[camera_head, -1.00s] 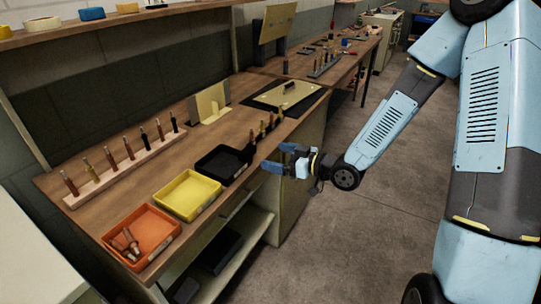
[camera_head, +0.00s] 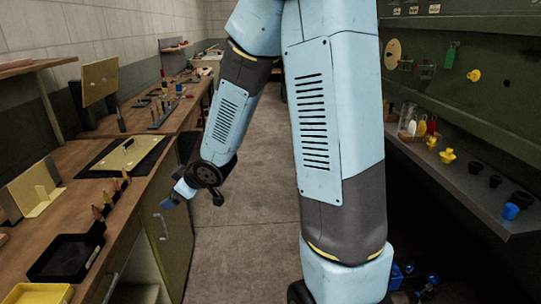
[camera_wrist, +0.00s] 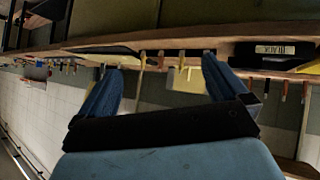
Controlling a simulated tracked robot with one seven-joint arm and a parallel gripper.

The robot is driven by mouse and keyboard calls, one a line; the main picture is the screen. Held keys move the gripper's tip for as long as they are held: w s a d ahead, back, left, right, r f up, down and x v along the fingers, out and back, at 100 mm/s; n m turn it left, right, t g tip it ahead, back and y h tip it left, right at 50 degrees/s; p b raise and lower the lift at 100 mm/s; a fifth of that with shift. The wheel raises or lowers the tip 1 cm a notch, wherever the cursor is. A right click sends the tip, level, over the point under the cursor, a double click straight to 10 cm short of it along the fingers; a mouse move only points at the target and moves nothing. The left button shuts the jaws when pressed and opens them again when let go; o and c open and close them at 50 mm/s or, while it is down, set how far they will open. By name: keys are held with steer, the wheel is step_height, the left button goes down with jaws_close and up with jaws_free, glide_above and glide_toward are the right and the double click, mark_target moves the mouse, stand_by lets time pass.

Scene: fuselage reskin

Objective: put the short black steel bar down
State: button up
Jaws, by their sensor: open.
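My gripper (camera_head: 168,203) hangs beside the front edge of the left workbench, over the aisle. In the wrist view its two blue fingers (camera_wrist: 160,88) are spread wide, with nothing held between them. I cannot pick out the short black steel bar for certain. A small dark piece (camera_head: 128,143) lies on the pale yellow plate on the black mat (camera_head: 96,169), but it is too small to identify.
The wooden bench holds a black tray (camera_head: 62,262), a yellow tray (camera_head: 40,294) and a row of upright copper-coloured tools (camera_head: 107,203). A grey shelf (camera_head: 470,182) with small cups and fittings runs along the right. The aisle floor (camera_head: 250,220) between looks clear.

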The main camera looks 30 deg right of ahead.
steer(key=s+d+r+m+h, duration=0.6)
steer(key=s+d+r+h, duration=0.15)
steer(key=d+r, duration=0.5)
steer(key=s+d+r+m+g+y, duration=0.1)
steer(key=s+d+r+m, duration=0.15)
steer(key=s, duration=0.65)
steer(key=s+d+r+m+g+y, duration=0.1)
steer(key=s+d+r+m+g, duration=0.2)
steer(key=s, duration=0.7)
steer(key=w+a+f+n+t, duration=0.2)
steer(key=w+a, duration=0.1)
steer(key=w, duration=0.5)
steer(key=w+a+f+n+t+y, duration=0.1)
steer(key=w+a+f+n+t, duration=0.15)
steer(key=w, duration=0.45)
steer(key=w+a+f+n+t, duration=0.1)
steer(key=w+a+f+n, duration=0.2)
steer(key=w, duration=0.5)
steer(key=n+g+y, duration=0.5)
steer(key=n+y, duration=0.2)
steer(key=y, duration=0.4)
glide_toward(97, 230)
steer(key=shift+m, duration=0.3)
steer(key=x, duration=1.1)
steer(key=shift+a, duration=0.1)
